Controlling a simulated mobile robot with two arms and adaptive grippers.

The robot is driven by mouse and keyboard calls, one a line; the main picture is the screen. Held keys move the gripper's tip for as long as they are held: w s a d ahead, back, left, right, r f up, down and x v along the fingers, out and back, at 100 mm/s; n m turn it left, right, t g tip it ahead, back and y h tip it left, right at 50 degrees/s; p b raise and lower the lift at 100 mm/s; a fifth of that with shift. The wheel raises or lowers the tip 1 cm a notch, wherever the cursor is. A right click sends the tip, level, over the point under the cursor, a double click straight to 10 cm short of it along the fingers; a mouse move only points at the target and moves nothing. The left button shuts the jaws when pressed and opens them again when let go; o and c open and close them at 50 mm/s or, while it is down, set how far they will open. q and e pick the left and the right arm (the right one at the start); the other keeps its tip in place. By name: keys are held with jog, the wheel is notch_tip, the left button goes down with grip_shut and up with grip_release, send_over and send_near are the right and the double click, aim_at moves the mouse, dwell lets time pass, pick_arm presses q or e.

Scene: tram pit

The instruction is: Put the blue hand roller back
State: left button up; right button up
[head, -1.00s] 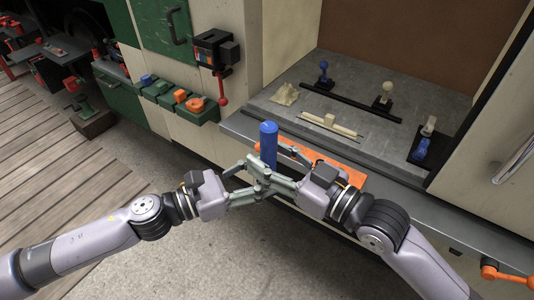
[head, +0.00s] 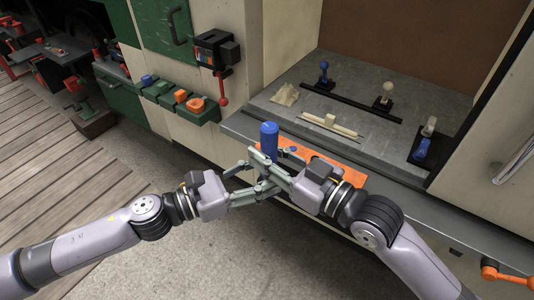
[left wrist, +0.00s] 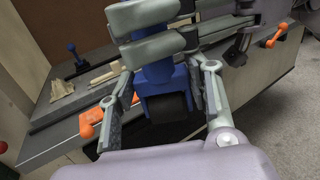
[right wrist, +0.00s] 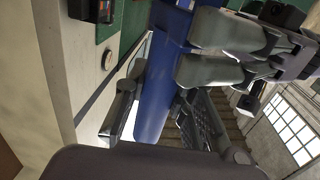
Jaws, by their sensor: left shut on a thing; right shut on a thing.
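The blue hand roller (head: 269,138) stands upright in front of the bench edge, held off the floor. My right gripper (head: 268,163) is shut on it just below its blue upper part. My left gripper (head: 262,187) is shut on it lower down. In the left wrist view the roller's blue body (left wrist: 157,78) sits between my left fingers, with a dark end facing the camera; my right gripper's fingers cross above. In the right wrist view the long blue body (right wrist: 160,85) lies between my right fingers, beside my left fingers. In the head view the grippers hide its lower part.
The grey bench (head: 300,100) holds a blue-knobbed tool (head: 323,72), a cream-knobbed tool (head: 385,95) and a blue-handled item (head: 421,148) on a dark stand. An orange piece (head: 345,172) lies along the front edge behind my grippers. Green bins (head: 155,92) hang left.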

pick_arm(q)
jog(key=o, duration=1.3)
